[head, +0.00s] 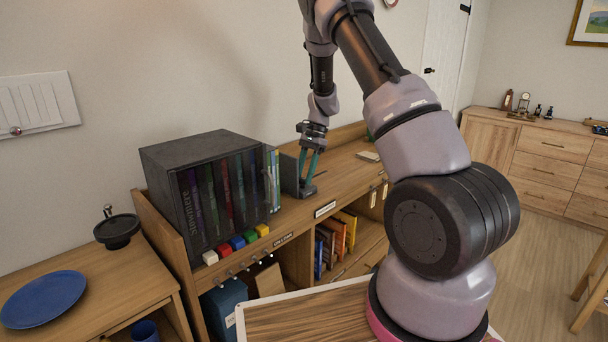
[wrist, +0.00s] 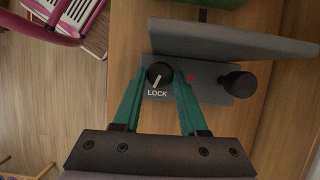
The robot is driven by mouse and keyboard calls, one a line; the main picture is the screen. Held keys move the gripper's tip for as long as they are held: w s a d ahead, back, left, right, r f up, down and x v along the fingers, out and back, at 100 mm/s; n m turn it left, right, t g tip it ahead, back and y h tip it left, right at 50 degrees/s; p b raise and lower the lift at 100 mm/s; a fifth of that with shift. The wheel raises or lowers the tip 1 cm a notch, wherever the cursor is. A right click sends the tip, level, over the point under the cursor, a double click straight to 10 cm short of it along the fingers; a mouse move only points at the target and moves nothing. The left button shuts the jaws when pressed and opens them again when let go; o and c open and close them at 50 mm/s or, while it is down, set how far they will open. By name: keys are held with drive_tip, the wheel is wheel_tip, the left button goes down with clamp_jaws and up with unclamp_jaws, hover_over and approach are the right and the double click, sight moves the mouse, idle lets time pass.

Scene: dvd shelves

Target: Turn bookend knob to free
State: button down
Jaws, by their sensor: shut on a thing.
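The bookend (head: 289,174) is a dark grey upright plate on the shelf top, right of the DVD cases. In the wrist view its plate (wrist: 225,40) rises from a flat grey base (wrist: 207,90). The small black round knob (wrist: 159,72) sits on this base, with a white pointer line and the word LOCK below it. A red dot (wrist: 190,77) is to its right. My gripper (head: 307,180) reaches down over the base. In the wrist view my gripper's teal fingers (wrist: 159,80) are shut on the knob, one on each side.
A larger black knob (wrist: 238,84) stands on the base's right. The black DVD case box (head: 205,190) is left of the bookend, with several colored blocks (head: 237,243) before it. The shelf top (head: 340,175) right of my gripper is mostly clear.

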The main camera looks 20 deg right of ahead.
drive_tip(key=m+t, duration=0.1)
drive_tip(key=m, duration=0.3)
drive_tip(key=shift+s+d+m+t+y, duration=0.1)
drive_tip(key=shift+s+m+t+y, duration=0.1)
drive_tip(key=shift+m+t+y, duration=0.15)
drive_tip(key=shift+s+m+t, duration=0.15)
drive_tip(key=shift+m+t, duration=0.8)
drive_tip(key=shift+m, duration=1.2)
drive_tip(key=shift+c, duration=2.2)
unclamp_jaws()
drive_tip(key=v, duration=1.1)
drive_tip(key=shift+a, duration=0.25)
